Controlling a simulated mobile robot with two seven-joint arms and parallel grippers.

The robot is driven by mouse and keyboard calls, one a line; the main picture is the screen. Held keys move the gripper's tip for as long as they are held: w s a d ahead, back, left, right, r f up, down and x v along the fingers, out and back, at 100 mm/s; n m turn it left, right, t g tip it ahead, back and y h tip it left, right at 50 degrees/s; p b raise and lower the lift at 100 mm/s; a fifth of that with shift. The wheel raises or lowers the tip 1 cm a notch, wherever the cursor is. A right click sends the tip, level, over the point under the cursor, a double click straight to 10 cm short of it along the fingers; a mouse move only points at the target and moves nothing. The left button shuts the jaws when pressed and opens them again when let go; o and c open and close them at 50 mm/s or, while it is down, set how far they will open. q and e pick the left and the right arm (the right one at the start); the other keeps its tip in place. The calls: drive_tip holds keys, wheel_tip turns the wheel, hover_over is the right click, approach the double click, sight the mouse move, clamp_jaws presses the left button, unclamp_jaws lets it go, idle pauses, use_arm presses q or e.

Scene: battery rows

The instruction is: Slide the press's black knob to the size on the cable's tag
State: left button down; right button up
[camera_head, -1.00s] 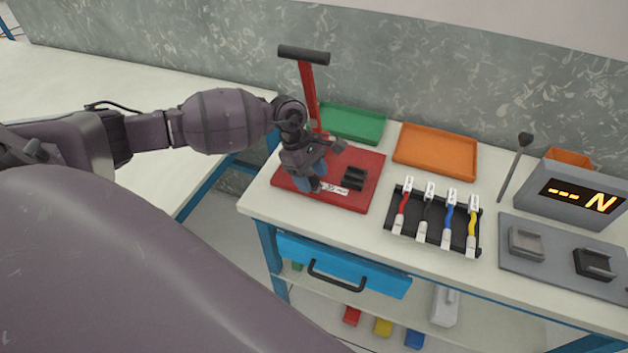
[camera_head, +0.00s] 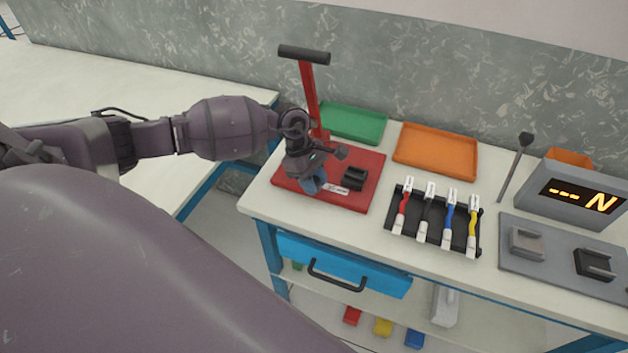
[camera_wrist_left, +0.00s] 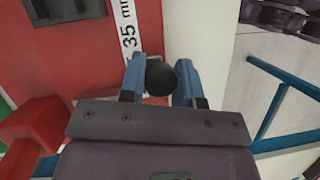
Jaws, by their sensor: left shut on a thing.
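The press is a red base plate (camera_head: 354,201) with an upright red lever (camera_head: 309,95) and a black block (camera_head: 355,179) on it. My left gripper (camera_head: 314,186) is low over the plate's front left part. In the left wrist view its blue fingers (camera_wrist_left: 162,78) are shut on the round black knob (camera_wrist_left: 160,78). In the head view the fingers hide the knob. Several tagged cables (camera_head: 450,213) lie in a black rack; their tags are too small to read. My right gripper is not in view.
A green tray (camera_head: 352,136) and an orange tray (camera_head: 435,168) stand behind. A grey display box (camera_head: 545,207) and a grey plate with two blocks (camera_head: 560,275) are at the right. A blue drawer (camera_head: 385,283) is below the table edge.

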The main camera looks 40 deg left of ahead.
use_arm(q)
drive_tip(key=shift+s+a, duration=0.1)
drive_tip(key=shift+a, duration=0.4)
drive_tip(key=shift+s+a+f+b, duration=0.1)
drive_tip(key=shift+s+a+b, duration=0.1)
drive_tip(key=shift+a, duration=0.3)
drive_tip(key=shift+s+a+b, duration=0.1)
drive_tip(key=shift+a+b, duration=0.1)
drive_tip(key=shift+a, duration=0.45)
drive_tip(key=c, duration=1.3)
unclamp_jaws()
drive_tip(key=o, duration=0.5)
drive_tip(key=shift+a, duration=0.1)
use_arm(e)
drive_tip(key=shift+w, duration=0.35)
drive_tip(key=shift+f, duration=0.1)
